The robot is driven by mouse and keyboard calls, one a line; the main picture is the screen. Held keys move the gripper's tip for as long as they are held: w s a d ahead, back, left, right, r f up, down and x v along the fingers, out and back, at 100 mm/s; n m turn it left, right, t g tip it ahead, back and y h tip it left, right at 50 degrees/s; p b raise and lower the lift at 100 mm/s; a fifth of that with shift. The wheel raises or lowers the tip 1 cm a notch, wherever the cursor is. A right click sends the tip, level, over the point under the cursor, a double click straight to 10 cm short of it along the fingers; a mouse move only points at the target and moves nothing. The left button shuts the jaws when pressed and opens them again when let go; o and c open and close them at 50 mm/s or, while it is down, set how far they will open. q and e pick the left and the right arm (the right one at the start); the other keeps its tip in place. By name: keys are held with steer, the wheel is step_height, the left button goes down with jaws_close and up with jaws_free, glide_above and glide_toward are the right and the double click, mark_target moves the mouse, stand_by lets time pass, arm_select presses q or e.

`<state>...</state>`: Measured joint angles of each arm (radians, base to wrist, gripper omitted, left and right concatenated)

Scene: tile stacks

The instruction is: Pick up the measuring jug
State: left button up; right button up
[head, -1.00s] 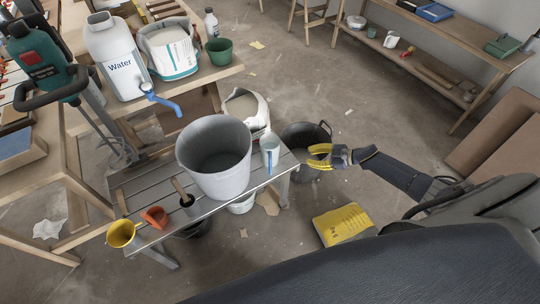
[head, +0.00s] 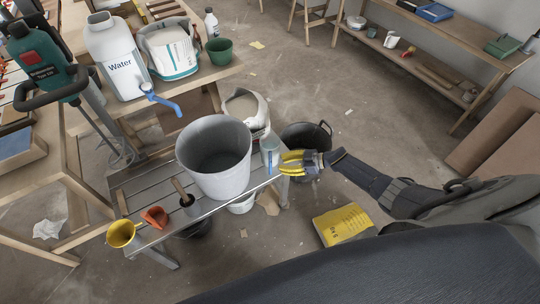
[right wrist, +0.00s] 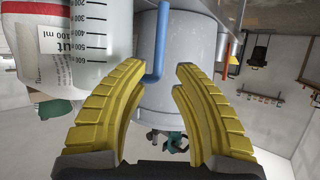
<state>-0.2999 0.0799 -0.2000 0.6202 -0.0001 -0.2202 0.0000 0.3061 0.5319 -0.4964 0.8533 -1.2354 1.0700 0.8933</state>
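The measuring jug (head: 270,153) stands on the slatted grey bench, just right of the big grey bucket (head: 222,168). In the right wrist view the clear jug (right wrist: 103,42) with its printed scale is at the upper left, partly covered by the left finger. A blue bar (right wrist: 160,40), which looks like its handle, reaches down between my fingers. My right gripper (head: 283,162) has yellow fingers, spread apart, at the jug's right side. In the right wrist view the gripper (right wrist: 162,70) is open; I cannot tell whether it touches the jug. My left gripper is not in view.
The grey bucket (right wrist: 190,60) is close behind the fingers. A black tub (head: 305,137) and a yellow bag (head: 343,225) are on the floor.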

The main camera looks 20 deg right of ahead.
mark_target(270, 164)
steer(key=shift+x, duration=3.35)
steer(key=shift+w+r, duration=0.1)
steer(key=shift+w, duration=0.05)
jaws_close()
